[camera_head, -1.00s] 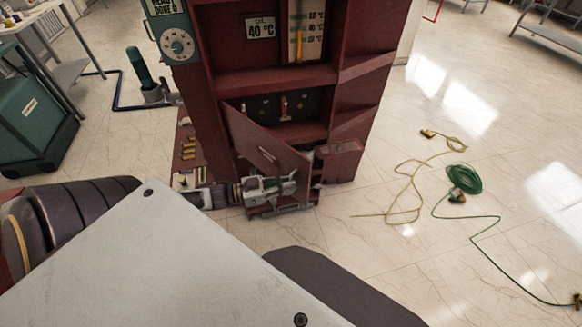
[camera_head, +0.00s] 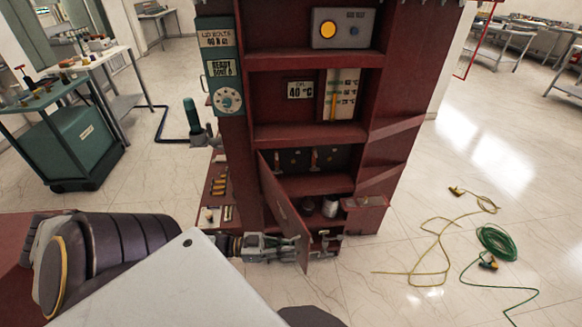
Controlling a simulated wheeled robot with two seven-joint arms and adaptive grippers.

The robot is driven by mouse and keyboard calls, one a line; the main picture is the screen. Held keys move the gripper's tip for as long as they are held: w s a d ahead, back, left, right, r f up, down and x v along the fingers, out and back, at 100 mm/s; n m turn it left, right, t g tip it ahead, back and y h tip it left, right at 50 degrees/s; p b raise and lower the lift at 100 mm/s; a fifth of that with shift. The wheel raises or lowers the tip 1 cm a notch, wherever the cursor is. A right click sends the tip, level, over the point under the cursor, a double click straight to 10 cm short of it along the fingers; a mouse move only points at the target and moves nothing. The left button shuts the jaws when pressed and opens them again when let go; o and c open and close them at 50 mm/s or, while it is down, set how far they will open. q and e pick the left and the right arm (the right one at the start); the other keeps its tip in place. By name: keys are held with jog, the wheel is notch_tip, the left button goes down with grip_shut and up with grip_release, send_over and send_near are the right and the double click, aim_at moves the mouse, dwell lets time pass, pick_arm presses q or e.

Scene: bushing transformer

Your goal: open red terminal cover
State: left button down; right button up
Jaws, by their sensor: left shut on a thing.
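The red terminal cover (camera_head: 281,202) is a flat panel on the lower part of the dark red cabinet (camera_head: 385,130). It is swung partly open and seen at a steep angle. My left gripper (camera_head: 300,247) is at the lower right end of the cover and is shut on it. The exact contact is hard to make out. Behind the cover, the lower compartment shows small round parts (camera_head: 329,207), one dark and one pale. My right gripper is not in view.
A narrow red shelf with small yellow parts (camera_head: 220,187) is left of the cabinet. A teal cart (camera_head: 70,145) stands at the far left. A green cable coil (camera_head: 497,241) and a yellow cable (camera_head: 432,235) lie on the otherwise clear floor at right.

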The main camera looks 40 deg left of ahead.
pick_arm(q)
jog(key=shift+a+r, duration=0.15)
jog(key=c, duration=1.6)
grip_release()
jog(key=shift+o, duration=0.2)
jog(key=shift+s, duration=0.1)
jog(key=v, duration=1.2)
